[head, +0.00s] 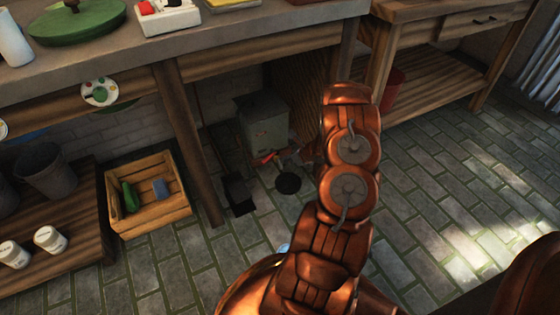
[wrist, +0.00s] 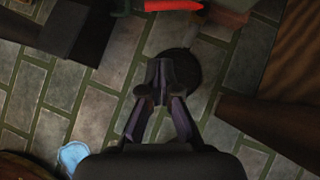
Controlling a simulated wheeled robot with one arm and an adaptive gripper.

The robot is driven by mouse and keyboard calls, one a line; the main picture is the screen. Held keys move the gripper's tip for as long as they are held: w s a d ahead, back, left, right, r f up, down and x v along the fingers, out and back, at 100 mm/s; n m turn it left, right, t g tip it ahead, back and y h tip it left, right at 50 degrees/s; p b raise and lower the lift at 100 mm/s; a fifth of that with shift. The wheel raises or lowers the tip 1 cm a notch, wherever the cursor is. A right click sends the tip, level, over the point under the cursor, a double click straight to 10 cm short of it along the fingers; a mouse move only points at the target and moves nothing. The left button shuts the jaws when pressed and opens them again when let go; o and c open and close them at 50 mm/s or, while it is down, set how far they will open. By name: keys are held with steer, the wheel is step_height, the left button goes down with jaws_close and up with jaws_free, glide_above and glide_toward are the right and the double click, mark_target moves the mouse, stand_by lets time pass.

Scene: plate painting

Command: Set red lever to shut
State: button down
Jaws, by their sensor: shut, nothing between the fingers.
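The red lever (head: 266,158) is on the front of a grey-green metal box (head: 264,128) under the workbench. In the wrist view, the red lever (wrist: 173,5) shows at the top edge, lying roughly level and cut off by the frame. My gripper (wrist: 160,70) has its fingertips together with nothing between them. In the wrist picture it is below the lever and apart from it, over the floor and a dark round disc. In the head view my copper arm reaches toward the box, and its end is hard to make out.
A black disc (head: 288,183) lies on the floor before the box, near a dark block (head: 238,190). A workbench leg (head: 190,140) stands left of the box. A wooden crate (head: 150,215) is farther left. Tiled floor (head: 450,200) is open at right.

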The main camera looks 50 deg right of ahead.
mark_target(270, 157)
steer(key=w+r+b+x, duration=0.1)
steer(key=b+x, duration=0.3)
steer(key=x, duration=0.8)
steer(key=shift+w+r, duration=0.15)
steer(key=shift+w, duration=0.4)
